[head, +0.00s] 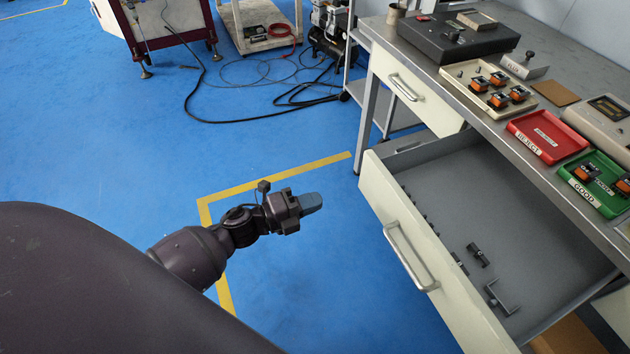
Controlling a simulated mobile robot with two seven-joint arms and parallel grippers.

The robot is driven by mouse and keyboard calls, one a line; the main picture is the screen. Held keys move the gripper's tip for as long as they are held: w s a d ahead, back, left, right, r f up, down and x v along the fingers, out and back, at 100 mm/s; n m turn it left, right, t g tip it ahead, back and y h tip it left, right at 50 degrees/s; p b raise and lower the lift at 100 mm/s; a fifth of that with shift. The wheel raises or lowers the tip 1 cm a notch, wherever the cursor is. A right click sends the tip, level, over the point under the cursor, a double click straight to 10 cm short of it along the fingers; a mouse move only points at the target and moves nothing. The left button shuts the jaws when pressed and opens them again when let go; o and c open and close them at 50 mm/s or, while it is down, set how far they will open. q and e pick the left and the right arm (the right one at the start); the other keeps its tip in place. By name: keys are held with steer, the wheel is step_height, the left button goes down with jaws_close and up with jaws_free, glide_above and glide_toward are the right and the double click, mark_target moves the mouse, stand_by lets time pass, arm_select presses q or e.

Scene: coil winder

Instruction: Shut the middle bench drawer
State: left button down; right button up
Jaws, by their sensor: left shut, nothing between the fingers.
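The bench drawer in the middle of the view (432,263) is pulled far out from under the bench. Its cream front has a bar handle (410,256) facing left. Inside its grey tray lie a few small dark parts, including a bent bracket (500,298). My left gripper (312,203) is shut and empty, over the blue floor, left of the drawer front and apart from it. My right gripper is not in view.
Another cream drawer front with a handle (405,86) is farther back at left under the bench (508,118). On the bench are a red tray (546,137), a green tray (598,185) and a block of orange-marked parts (487,84). Open floor lies before the drawer; cables lie farther back.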

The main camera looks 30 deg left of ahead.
mark_target(367, 183)
arm_select(q)
steer(key=b+x, duration=0.1)
steer(key=x, duration=0.9)
steer(key=shift+f, duration=0.1)
steer(key=shift+w+d, duration=0.35)
steer(key=shift+w, duration=0.2)
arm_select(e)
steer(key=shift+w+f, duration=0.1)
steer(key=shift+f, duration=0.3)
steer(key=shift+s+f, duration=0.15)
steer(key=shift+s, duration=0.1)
